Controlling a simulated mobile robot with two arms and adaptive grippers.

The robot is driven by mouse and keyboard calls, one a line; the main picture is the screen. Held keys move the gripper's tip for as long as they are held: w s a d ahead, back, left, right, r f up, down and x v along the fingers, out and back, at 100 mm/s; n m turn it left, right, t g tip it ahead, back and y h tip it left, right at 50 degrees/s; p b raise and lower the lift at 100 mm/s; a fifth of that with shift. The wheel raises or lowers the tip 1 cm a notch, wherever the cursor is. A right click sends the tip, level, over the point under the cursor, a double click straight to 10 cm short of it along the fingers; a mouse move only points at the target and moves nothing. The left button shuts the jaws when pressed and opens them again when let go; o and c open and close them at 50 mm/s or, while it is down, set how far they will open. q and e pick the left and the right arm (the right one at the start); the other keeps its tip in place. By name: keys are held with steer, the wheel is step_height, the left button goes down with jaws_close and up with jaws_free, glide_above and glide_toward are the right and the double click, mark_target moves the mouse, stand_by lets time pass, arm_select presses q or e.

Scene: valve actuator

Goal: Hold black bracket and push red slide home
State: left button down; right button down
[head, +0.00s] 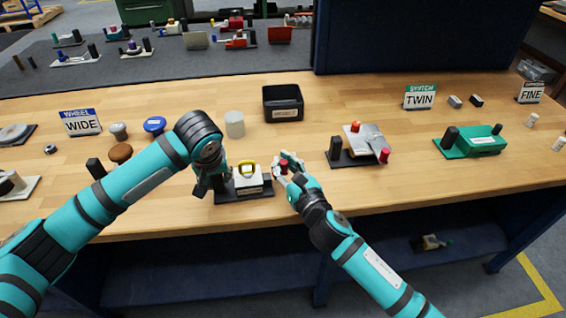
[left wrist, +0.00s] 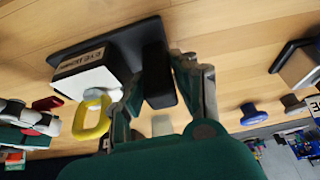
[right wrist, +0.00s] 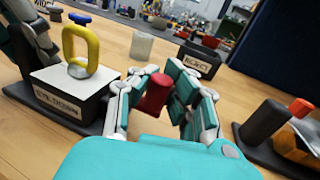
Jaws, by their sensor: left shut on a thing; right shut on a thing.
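The valve unit has a black base (head: 230,197), a white labelled block (head: 248,183) and a yellow ring (head: 246,167) on top. The black bracket (left wrist: 158,75) stands upright at one end of the base. My left gripper (head: 205,184) is shut around it; it also shows in the left wrist view (left wrist: 160,85). My right gripper (head: 284,162) is shut on the red slide (right wrist: 157,93), a short red cylinder, on the right side of the block. A gap shows between the red slide and the block. Any link between them is hidden.
A black reject bin (head: 283,103) and a white cylinder (head: 235,124) stand behind. Another unit with a grey part (head: 366,140) and red knob stands to the right, a green unit (head: 483,143) beyond it. The bench front edge is close.

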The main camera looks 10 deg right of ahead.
arm_select(q)
steer(key=shift+a+f, duration=0.1)
steer(key=shift+a, duration=0.05)
arm_select(e)
steer(key=shift+f, duration=0.1)
steer(key=shift+s+a, duration=0.2)
steer(key=shift+a, duration=1.3)
steer(key=c, duration=1.2)
jaws_free()
steer(key=shift+d, duration=0.1)
steer(key=v, duration=1.2)
